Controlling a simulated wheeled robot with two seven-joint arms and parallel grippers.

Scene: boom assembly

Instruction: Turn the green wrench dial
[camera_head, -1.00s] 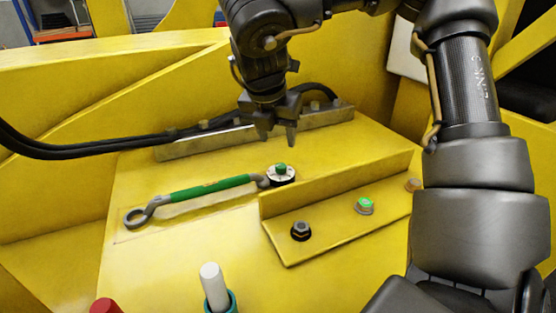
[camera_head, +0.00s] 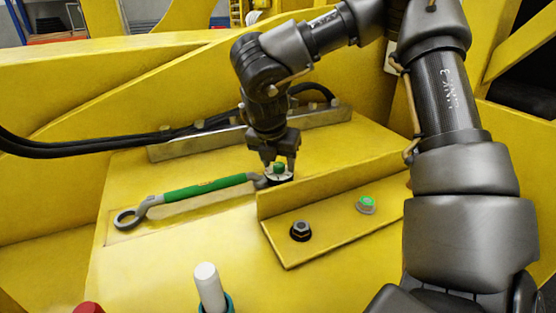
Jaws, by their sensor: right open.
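The wrench (camera_head: 205,189) has a green handle and grey ends. It lies along the yellow panel, with its ring end at the left and its right end at the dial. The dial (camera_head: 279,176) is a round white-faced disc with a green knob (camera_head: 279,168) on top. My right gripper (camera_head: 279,167) points down over the dial, open, with its fingertips about level with the green knob. The fingers partly hide the knob and the dial. I cannot tell whether they touch the knob. My left gripper is not in view.
A raised yellow bracket (camera_head: 335,215) stands right of the dial, carrying a dark bolt (camera_head: 300,231) and a green-topped bolt (camera_head: 366,205). Black cables (camera_head: 90,148) and a metal rail (camera_head: 200,143) run behind. A white peg (camera_head: 208,287) stands in front.

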